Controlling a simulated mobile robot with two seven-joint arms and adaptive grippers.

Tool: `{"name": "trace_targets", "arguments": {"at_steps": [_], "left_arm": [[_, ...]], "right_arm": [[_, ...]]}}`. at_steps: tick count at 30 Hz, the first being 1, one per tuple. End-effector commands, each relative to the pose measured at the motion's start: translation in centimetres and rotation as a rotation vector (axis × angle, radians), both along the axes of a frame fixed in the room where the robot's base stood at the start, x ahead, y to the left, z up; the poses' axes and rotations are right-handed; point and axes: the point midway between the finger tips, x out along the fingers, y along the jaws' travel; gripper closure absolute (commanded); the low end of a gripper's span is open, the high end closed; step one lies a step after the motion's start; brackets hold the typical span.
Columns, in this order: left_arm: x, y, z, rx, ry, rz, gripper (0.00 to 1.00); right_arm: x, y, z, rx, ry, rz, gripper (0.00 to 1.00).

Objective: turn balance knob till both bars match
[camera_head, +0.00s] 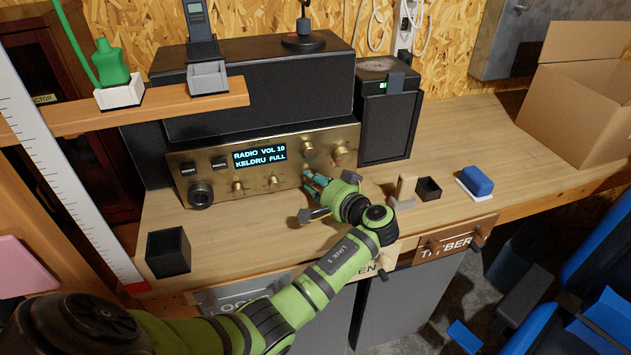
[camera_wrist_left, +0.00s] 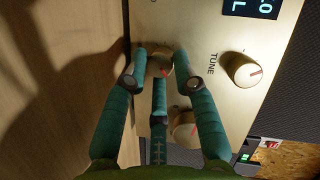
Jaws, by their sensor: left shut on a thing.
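The brass-faced radio (camera_head: 220,167) stands on the bench with several knobs along its front. Its lit display (camera_head: 260,155) reads RADIO VOL 19 and KELDRU FULL; no bars show on it. My left gripper (camera_head: 314,181) is at the lower right of the radio's front. In the left wrist view its teal fingers are shut around a small round knob (camera_wrist_left: 160,62) with a red mark. The knob's label is not readable, so I cannot tell if it is the balance knob. A knob beside the word TUNE (camera_wrist_left: 243,69) is clear of the fingers. My right gripper is not in view.
A black speaker (camera_head: 388,125) stands right of the radio. A small black box (camera_head: 428,189), a blue block (camera_head: 477,181) and a cardboard carton (camera_head: 575,105) sit farther right. A dark open box (camera_head: 168,252) is at the front left. A shelf (camera_head: 190,106) overhangs the radio's left.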

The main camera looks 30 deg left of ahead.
Motion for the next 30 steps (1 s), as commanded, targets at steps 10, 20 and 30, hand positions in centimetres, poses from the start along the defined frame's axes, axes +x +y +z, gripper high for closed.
{"name": "trace_targets", "arguments": {"at_steps": [10,20,30], "left_arm": [[-0.21,0.14,-0.44,0.087,0.113,0.009,1.0],[-0.2,0.17,-0.36,0.102,0.129,0.01,1.0],[-0.17,0.18,-0.29,0.102,0.126,0.008,0.5]], "right_arm": [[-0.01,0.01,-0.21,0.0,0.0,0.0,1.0],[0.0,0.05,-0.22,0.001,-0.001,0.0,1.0],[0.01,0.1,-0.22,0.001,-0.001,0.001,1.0]]}}
